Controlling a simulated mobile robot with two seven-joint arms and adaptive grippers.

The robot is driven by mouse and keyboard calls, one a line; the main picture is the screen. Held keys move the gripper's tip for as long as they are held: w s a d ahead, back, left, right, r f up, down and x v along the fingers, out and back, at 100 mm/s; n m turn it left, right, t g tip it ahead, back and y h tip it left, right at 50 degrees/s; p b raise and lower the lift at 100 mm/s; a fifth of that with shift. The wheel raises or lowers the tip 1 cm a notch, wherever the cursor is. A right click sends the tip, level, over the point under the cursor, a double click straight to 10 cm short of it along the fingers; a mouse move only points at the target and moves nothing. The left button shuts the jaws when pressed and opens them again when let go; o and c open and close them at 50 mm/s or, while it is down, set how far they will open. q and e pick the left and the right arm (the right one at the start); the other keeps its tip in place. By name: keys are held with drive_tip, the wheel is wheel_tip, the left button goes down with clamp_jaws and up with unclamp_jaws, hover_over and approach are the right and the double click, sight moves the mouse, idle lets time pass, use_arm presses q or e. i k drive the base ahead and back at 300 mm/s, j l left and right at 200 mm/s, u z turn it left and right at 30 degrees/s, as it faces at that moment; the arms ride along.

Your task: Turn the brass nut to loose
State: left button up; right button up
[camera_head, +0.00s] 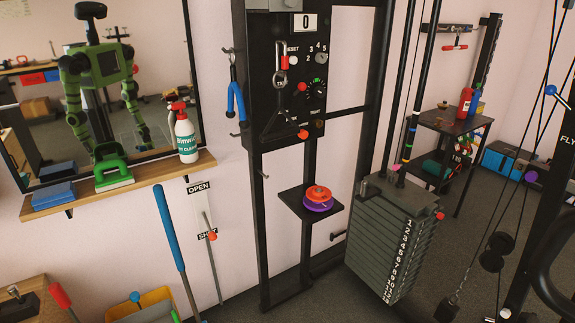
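I cannot pick out a brass nut for certain in this view. A black control panel (264,103) on a dark upright frame carries small fittings. Its counter (305,22) reads 0. A dial with a green arc (316,88) and a knob by the numbers 3, 4, 5 (321,58) sit at its right. A red-topped metal fitting (282,78) hangs in its middle. The labels are mostly too small to read. Neither of my grippers shows directly. A green robot reflection (103,65) stands in the mirror, its grippers unclear.
A small black shelf (292,203) holds orange and purple discs (318,198). A weight stack (385,250) stands right of the frame. A wooden wall shelf (45,207) holds a spray bottle (185,138) and blocks. A blue-handled pole (168,228) leans at lower left.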

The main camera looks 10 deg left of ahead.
sight(318, 123)
drive_tip(key=i+z, duration=0.35)
drive_tip(key=i, duration=0.2)
drive_tip(key=i+j+z, duration=0.25)
drive_tip(key=i+z, duration=0.15)
drive_tip(key=i, duration=0.1)
